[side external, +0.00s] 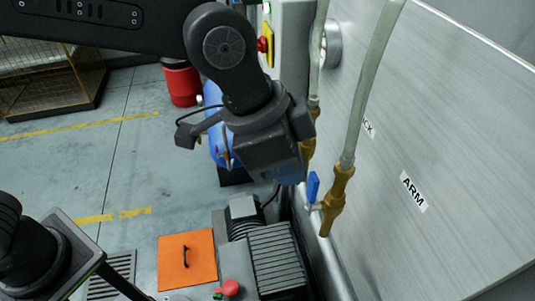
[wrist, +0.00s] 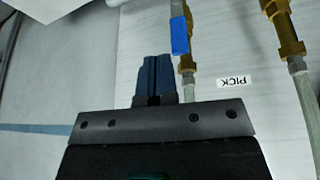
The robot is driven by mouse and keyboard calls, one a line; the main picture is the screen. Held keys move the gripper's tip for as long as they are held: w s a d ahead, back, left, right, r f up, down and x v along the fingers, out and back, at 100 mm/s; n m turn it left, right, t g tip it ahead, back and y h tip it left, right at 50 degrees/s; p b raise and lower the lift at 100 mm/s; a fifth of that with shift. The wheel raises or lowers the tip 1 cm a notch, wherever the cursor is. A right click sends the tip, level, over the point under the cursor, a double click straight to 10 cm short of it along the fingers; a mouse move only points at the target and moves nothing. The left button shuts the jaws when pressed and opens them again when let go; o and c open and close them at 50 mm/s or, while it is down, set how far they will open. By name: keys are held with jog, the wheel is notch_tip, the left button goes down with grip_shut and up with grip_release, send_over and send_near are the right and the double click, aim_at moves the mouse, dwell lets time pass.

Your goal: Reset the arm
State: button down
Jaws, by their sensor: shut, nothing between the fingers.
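My gripper (side external: 288,178) hangs in front of the grey panel, to the left of the front brass valve (side external: 338,195) in the side view. Its two blue fingers (wrist: 152,60) are together and empty in the wrist view. A blue valve handle (side external: 312,187) shows just right of the fingers in the side view. A blue handle (wrist: 180,36) on a brass fitting also shows close to the fingertips in the wrist view. I cannot tell whether anything touches. The panel carries an ARM label (side external: 413,191) and a PICK label (wrist: 233,82), upside down in the wrist view and partly hidden in the side view.
Grey hoses (side external: 372,85) run down to the brass fittings. An orange hatch (side external: 187,260), a red button (side external: 231,288) and a ribbed motor (side external: 275,255) are below. A red bin (side external: 181,84) and a wire cage (side external: 45,75) stand behind. Open floor lies to the left.

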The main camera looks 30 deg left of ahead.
jog(key=a+r+n+t+y, duration=0.1)
jog(key=a+r+n, duration=0.15)
jog(key=a, duration=0.65)
jog(key=a+r+n+t, duration=0.1)
jog(key=a+n, duration=0.2)
jog(key=a, duration=0.5)
jog(key=s+a+f+n+y, duration=0.1)
jog(key=s+a+f+n, duration=0.1)
jog(key=s+a, duration=0.2)
jog(key=s+a+f+n+t+y, duration=0.1)
jog(key=s+a+f+n+y, duration=0.1)
jog(key=a, duration=0.8)
jog(key=s+n, duration=0.1)
jog(key=s, duration=0.1)
jog(key=shift+s+a+f+n, duration=0.2)
jog(key=shift+s+n, duration=0.1)
jog(key=shift+n, duration=0.05)
